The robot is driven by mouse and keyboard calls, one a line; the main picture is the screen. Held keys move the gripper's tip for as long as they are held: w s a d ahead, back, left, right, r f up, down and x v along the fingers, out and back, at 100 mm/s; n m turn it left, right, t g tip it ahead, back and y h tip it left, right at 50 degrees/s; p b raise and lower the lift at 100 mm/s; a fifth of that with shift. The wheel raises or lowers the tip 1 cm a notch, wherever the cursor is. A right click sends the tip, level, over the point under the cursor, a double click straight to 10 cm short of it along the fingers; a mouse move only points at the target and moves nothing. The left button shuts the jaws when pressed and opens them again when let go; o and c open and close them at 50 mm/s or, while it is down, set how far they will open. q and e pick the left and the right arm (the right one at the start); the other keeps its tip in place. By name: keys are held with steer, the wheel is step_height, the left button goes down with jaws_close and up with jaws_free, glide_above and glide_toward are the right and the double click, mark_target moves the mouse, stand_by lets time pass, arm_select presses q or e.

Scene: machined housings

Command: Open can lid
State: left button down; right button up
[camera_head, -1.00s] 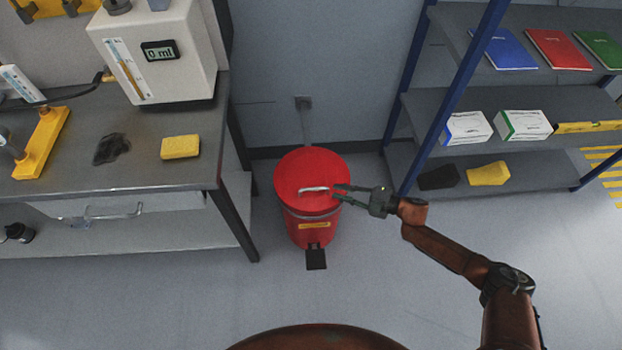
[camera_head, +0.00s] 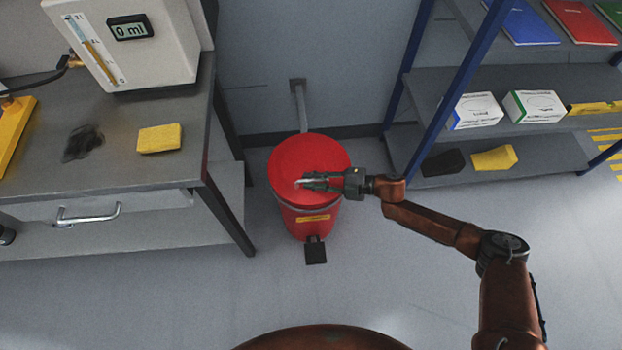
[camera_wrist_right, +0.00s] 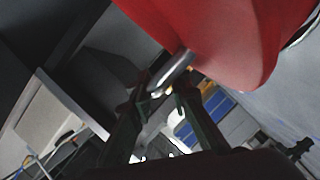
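The red can (camera_head: 305,222) stands upright on the floor between the workbench and the shelf. Its round red lid (camera_head: 300,150) is down on the can. A metal handle (camera_head: 299,182) on the lid is partly covered by my right gripper (camera_head: 305,181). In the right wrist view, the handle (camera_wrist_right: 173,72) lies at the fingertips of the right gripper (camera_wrist_right: 162,90), with a gap between the fingers. The fingers are around or just beside the handle, and a firm grip does not show. My left gripper is out of view.
The workbench (camera_head: 110,170) with a drawer handle stands left of the can. A blue-framed shelf (camera_head: 440,180) with boxes and books stands to the right. A black pedal (camera_head: 316,251) is at the can's front. The floor in front is clear.

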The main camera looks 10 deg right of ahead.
steer(key=shift+a, duration=0.1)
steer(key=shift+c, duration=0.2)
jaws_close()
stand_by(0.4)
